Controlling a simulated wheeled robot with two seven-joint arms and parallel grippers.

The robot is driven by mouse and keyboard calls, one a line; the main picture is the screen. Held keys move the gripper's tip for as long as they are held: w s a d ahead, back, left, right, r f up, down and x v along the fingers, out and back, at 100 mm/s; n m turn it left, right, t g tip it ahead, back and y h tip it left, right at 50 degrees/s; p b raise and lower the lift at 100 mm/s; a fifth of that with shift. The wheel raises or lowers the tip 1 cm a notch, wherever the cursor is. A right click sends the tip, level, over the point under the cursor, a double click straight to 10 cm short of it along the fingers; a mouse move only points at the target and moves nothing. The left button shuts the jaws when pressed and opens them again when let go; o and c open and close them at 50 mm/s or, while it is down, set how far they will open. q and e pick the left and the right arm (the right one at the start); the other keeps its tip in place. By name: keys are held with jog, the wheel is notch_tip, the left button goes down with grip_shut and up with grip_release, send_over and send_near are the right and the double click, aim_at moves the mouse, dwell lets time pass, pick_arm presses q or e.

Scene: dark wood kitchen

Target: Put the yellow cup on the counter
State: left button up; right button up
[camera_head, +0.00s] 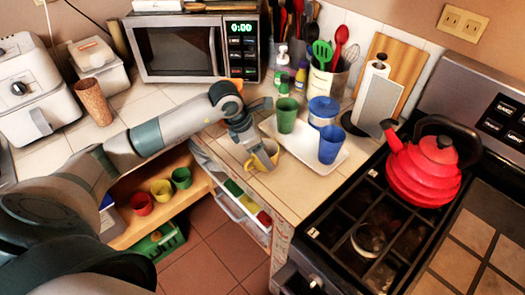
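A yellow cup (273,151) is at the front edge of the tiled counter (300,190), left of a white tray. My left gripper (262,160) reaches down onto it from the left. Its fingers overlap the cup's rim and wall and appear closed on it. The fingers hide part of the cup, and I cannot tell whether its base touches the counter. A second yellow cup (161,190) stands on a lower wooden shelf between a red cup (141,203) and a green cup (181,178). My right gripper is not in view.
A red kettle (422,170) sits on the stove at right. A microwave (190,48) stands behind. Counter in front of the tray is clear.

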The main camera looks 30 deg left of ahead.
pick_arm(q)
jog(key=o, duration=1.2)
jog(key=shift+r, duration=0.1)
jog(key=shift+a+r, duration=0.1)
jog(key=shift+r, duration=0.05)
jog(key=shift+b+v, duration=1.6)
jog(key=shift+v, duration=4.2)
jog(key=shift+s, duration=0.1)
